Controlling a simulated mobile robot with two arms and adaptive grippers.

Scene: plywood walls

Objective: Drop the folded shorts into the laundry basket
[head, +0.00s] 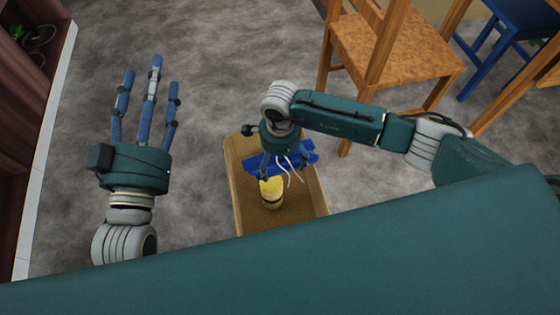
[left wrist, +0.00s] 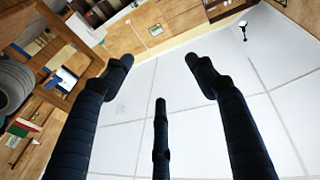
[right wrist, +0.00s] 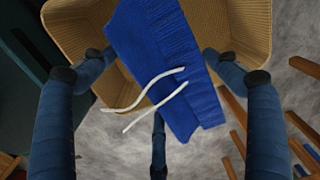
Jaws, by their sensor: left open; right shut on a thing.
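The blue folded shorts (head: 303,158) with white drawstrings hang from my right gripper (head: 280,165), which is shut on them. In the right wrist view the shorts (right wrist: 160,50) fill the space between the fingers. The tan woven laundry basket (head: 236,170) is on the floor below, and the shorts are over its opening in the head view. The basket rim (right wrist: 262,30) also shows behind the shorts in the right wrist view. My left gripper (head: 148,95) is open and empty, fingers spread, left of the basket.
A yellow item with a dark band (head: 271,190) is in the basket. A wooden chair (head: 410,60) stands to the right and a blue chair (head: 515,25) beyond it. A dark shelf (head: 25,110) runs along the left. Grey floor between is clear.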

